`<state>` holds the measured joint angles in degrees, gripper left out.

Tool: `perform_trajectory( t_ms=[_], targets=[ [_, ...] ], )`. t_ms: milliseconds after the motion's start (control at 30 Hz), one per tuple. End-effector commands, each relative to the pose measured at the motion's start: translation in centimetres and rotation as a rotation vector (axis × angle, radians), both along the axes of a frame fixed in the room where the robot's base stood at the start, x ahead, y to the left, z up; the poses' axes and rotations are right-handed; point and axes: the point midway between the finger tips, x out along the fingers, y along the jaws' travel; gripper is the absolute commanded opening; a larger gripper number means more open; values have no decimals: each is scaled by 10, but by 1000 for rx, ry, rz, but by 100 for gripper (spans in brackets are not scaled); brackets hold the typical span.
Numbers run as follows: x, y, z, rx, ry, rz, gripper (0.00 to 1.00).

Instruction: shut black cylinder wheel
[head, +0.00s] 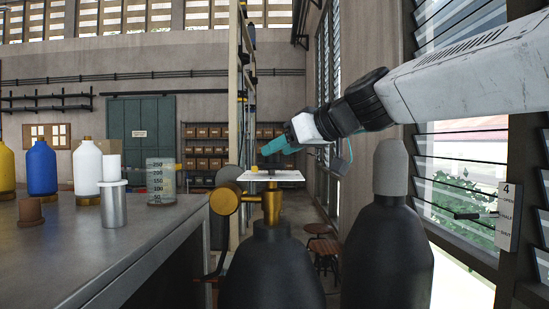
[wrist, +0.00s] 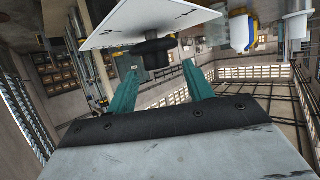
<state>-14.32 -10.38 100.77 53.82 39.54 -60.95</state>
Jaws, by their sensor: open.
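The black cylinder (head: 272,270) stands upright at the bottom middle of the head view, with a brass valve (head: 271,207) on top. A white plate (head: 285,175) sits on the valve; it also shows in the wrist view (wrist: 125,22), with numbers on it. The black wheel (wrist: 153,50) is beside the plate in the wrist view. It is too small to make out clearly in the head view. My gripper (head: 268,150) is just above the plate. In the wrist view my gripper's teal fingers (wrist: 159,68) are apart, with the wheel near the gap between their tips.
A second black cylinder with a grey cap (head: 390,168) stands close on the right, under my arm. A grey bench (head: 110,245) with bottles, a beaker (head: 160,180) and a metal cylinder (head: 114,205) is on the left. Louvred windows (head: 465,150) line the right wall.

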Motion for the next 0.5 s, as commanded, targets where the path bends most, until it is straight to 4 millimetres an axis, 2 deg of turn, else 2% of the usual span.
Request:
perform_trajectory(
  t_ms=[200, 500],
  targets=[
    [23, 24, -15, -1, 4, 0, 52],
    [37, 38, -23, 1, 2, -3, 52]
  ],
)
